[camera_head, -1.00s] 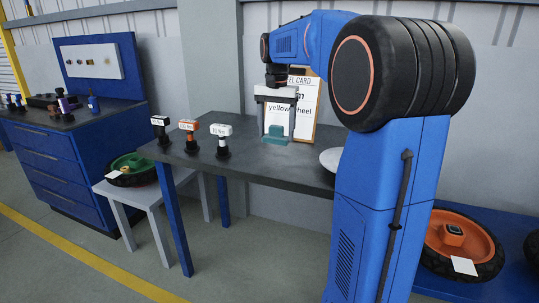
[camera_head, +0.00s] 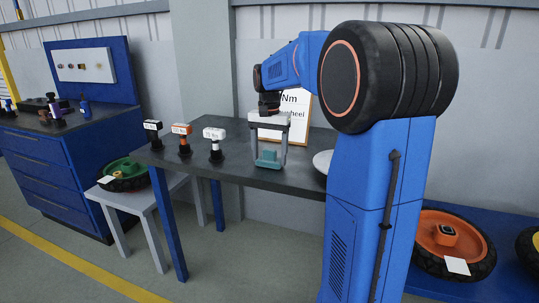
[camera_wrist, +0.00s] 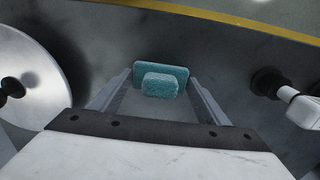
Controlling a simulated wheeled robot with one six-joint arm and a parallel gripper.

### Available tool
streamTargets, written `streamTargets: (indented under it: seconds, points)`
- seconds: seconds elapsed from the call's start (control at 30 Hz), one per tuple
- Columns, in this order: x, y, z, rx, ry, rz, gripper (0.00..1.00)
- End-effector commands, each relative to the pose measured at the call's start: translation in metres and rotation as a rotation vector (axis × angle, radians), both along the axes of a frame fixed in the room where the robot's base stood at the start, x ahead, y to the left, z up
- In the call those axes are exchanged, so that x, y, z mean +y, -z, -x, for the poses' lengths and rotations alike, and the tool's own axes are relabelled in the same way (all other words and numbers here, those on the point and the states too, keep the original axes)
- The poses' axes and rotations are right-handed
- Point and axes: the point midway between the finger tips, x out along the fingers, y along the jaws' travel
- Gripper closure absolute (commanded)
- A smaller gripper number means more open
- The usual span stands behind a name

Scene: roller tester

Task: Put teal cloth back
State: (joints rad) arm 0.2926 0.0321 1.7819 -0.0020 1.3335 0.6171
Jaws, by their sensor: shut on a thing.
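The teal cloth (camera_head: 268,158) is a small folded block between the fingers of my gripper (camera_head: 268,152), over the front part of the dark table (camera_head: 240,170). In the wrist view the teal cloth (camera_wrist: 161,82) shows between the two fingertips of my gripper (camera_wrist: 160,88), as a larger pad with a smaller raised block. My gripper is shut on it. Whether the cloth touches the table top is hard to tell.
Three upright tools with black, orange and white labelled heads (camera_head: 215,134) stand left of my gripper. A round pale disc (camera_head: 322,161) lies to the right, also seen as a metal plate (camera_wrist: 32,88) in the wrist view. A card (camera_head: 297,101) stands behind.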

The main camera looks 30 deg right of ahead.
Motion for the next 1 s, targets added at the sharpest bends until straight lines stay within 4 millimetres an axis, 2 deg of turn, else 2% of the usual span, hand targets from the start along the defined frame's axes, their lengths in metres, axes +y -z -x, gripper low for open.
streamTargets:
  seconds: [0.03, 0.07, 0.1, 0.13, 0.43, 0.57, 0.67, 1.0]
  points:
    - [0.0, 0.001, 0.0, 0.001, 0.0, -0.001, 0.51]
    - [0.0, 0.001, 0.0, 0.0, 0.0, 0.0, 0.26]
    - [0.0, 0.001, 0.0, 0.0, 0.0, 0.0, 0.16]
    - [0.0, 0.001, 0.0, 0.0, 0.0, 0.0, 0.12]
    - [0.0, 0.0, 0.0, 0.0, 0.0, 0.0, 0.12]
    - [0.0, -0.008, -0.001, -0.002, 0.0, 0.001, 0.12]
    - [0.0, -0.021, -0.001, -0.003, 0.0, 0.0, 0.12]
    - [0.0, -0.086, -0.001, -0.003, 0.0, 0.0, 0.12]
